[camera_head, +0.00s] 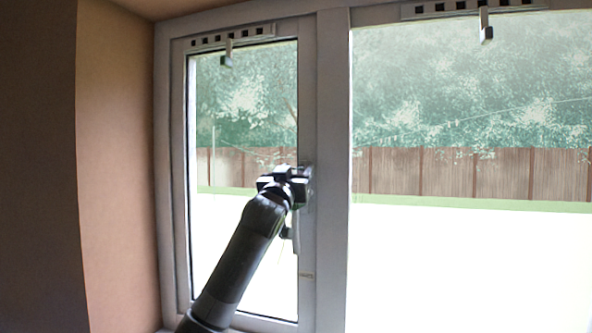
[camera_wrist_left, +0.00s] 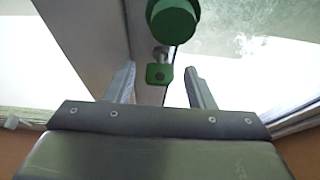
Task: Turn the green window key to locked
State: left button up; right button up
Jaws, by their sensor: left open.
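The green key (camera_wrist_left: 159,74) shows in the left wrist view as a small green bow with a hole, on a short silvery shaft. Just above it in that view is a green round knob (camera_wrist_left: 174,22). My left gripper (camera_wrist_left: 160,68) is open, with one finger on each side of the key; I cannot tell whether either finger touches it. In the head view my left gripper (camera_head: 300,177) is at the stile of the left window sash and hides the key. A pale window handle (camera_head: 296,235) shows partly below it. My right gripper is not in view.
The white window frame (camera_head: 333,230) divides two panes. Vent strips with small hanging catches (camera_head: 228,50) and (camera_head: 486,30) run along the top. A tan wall reveal (camera_head: 118,170) stands at the left. The space before the right pane is clear.

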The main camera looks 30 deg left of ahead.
pick_arm(q)
jog(key=c, duration=1)
jog(key=shift+f+n+b, duration=0.2)
jog(key=shift+n+b, duration=0.1)
jog(key=shift+b, duration=0.3)
jog(key=n+g+y+b, duration=0.1)
jog(key=n+b, duration=0.2)
jog(key=n+g+y+b, duration=0.1)
jog(key=n+y+b, duration=0.1)
jog(key=n+b, duration=0.1)
jog(key=n+g+y+b, duration=0.1)
jog(key=n+b, duration=0.2)
jog(key=n, duration=0.1)
jog(key=shift+d+y, duration=0.25)
jog(key=shift+y, duration=0.15)
jog(key=n+b, duration=0.1)
jog(key=n+g+b, duration=0.1)
jog(key=n, duration=0.1)
jog(key=shift+w+r+n+y, duration=0.1)
jog(key=shift+r+n+y, duration=0.1)
jog(key=shift+n+y, duration=0.15)
jog(key=shift+r+n+g+b, duration=0.1)
jog(key=shift+n+g+b, duration=0.35)
jog(key=shift+n, duration=0.5)
jog(key=n+g, duration=0.1)
jog(key=n, duration=0.2)
jog(key=shift+d+r, duration=0.1)
jog(key=shift+r, duration=0.05)
jog(key=shift+n+g, duration=0.75)
jog(key=shift+n, duration=0.75)
